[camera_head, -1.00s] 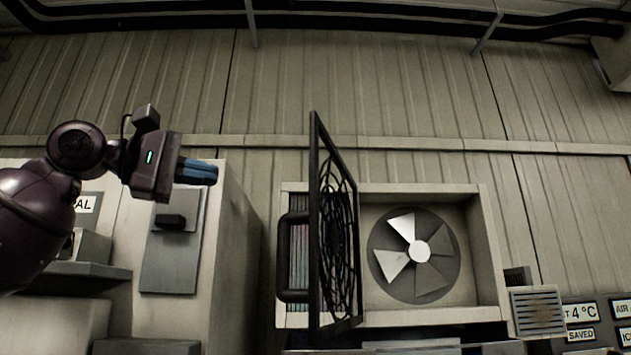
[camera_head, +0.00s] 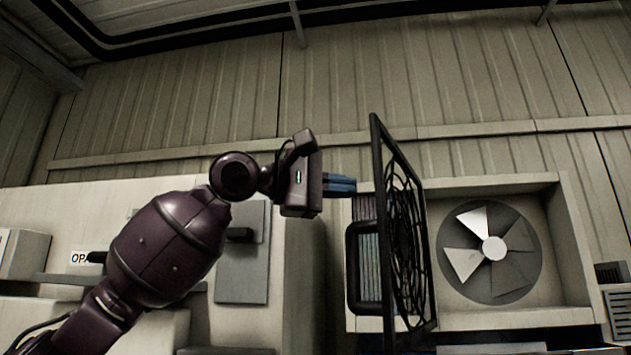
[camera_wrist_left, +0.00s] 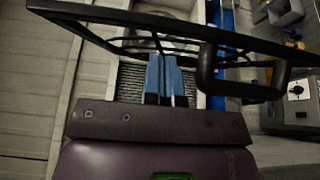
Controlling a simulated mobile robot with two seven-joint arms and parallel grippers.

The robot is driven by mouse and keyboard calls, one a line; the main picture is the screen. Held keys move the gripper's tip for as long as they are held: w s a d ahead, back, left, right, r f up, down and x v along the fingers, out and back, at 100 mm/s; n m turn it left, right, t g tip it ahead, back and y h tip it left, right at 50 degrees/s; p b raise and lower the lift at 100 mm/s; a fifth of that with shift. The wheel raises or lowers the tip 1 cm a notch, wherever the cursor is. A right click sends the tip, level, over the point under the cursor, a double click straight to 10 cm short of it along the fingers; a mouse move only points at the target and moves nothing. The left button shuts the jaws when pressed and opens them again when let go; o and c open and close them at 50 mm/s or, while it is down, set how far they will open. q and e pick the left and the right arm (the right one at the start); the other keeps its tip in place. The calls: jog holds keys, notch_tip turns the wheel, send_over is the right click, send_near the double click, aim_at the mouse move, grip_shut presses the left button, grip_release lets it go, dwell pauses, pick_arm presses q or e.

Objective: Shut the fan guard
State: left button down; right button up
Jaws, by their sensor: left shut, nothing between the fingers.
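The fan guard (camera_head: 402,235) is a black wire grille in a square frame. It stands swung open, nearly edge-on, at the left of the fan (camera_head: 492,249) in its pale housing (camera_head: 570,250). A black handle (camera_head: 352,270) sticks out on its left side. My left gripper (camera_head: 354,186), with blue fingers, is shut and empty, just left of the guard's upper part. In the left wrist view the blue fingertips (camera_wrist_left: 167,62) point at the guard frame (camera_wrist_left: 150,22), with the handle (camera_wrist_left: 240,90) to their right. I cannot tell whether they touch. My right gripper is not in view.
Left of the housing stands a pale cabinet (camera_head: 300,290) with a grey panel (camera_head: 242,270). A vent box (camera_head: 618,305) is at the lower right. The space before the fan is clear.

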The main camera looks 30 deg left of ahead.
pick_arm(q)
jog(key=shift+s+d, duration=0.1)
jog(key=shift+d, duration=0.85)
jog(key=shift+s+d, duration=0.1)
